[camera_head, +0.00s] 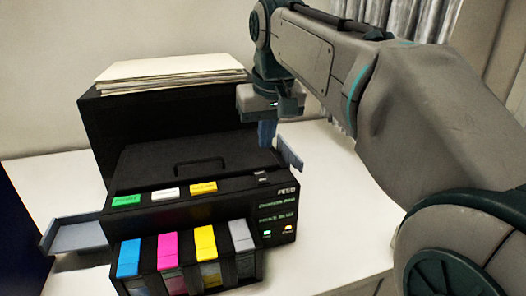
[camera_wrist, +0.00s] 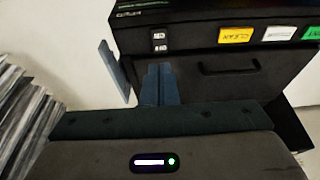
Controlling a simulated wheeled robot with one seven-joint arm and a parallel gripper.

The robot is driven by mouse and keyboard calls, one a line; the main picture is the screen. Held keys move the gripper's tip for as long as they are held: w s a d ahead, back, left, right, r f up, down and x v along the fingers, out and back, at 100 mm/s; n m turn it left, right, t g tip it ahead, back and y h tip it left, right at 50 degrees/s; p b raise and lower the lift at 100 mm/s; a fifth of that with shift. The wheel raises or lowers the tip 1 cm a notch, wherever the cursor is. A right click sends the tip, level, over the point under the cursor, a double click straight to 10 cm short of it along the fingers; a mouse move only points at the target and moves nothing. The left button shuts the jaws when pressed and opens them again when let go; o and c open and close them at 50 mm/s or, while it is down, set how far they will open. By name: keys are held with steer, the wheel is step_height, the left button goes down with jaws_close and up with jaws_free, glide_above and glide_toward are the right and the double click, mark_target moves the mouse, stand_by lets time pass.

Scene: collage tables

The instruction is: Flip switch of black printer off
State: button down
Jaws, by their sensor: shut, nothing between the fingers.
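In the wrist view the shut fingers (camera_wrist: 157,68) line up with the switch, with a gap seeming to remain. Which way the switch is set is too small to tell. Green and amber lights glow on the front panel.
A blue-grey flap (camera_head: 290,152) sticks out at the printer's right side, close to my fingers. It also shows in the wrist view (camera_wrist: 115,70). A tray (camera_head: 75,235) extends left. Several ink cartridges (camera_head: 185,255) stand in front. The white table (camera_head: 345,215) is clear at right.

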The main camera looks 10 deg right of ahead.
steer(key=shift+v, duration=2.25)
steer(key=shift+s, duration=0.1)
steer(key=p, duration=0.1)
steer(key=w+p, duration=0.1)
steer(key=shift+w+a+r+t+p, duration=0.1)
steer(key=shift+w+r+t+p, duration=0.05)
steer(key=shift+w+t+p, duration=0.2)
steer(key=shift+s, duration=0.1)
steer(key=p, duration=0.1)
glide_toward(259, 172)
steer(key=x, duration=0.5)
steer(key=shift+x, duration=0.8)
steer(key=shift+p, duration=0.55)
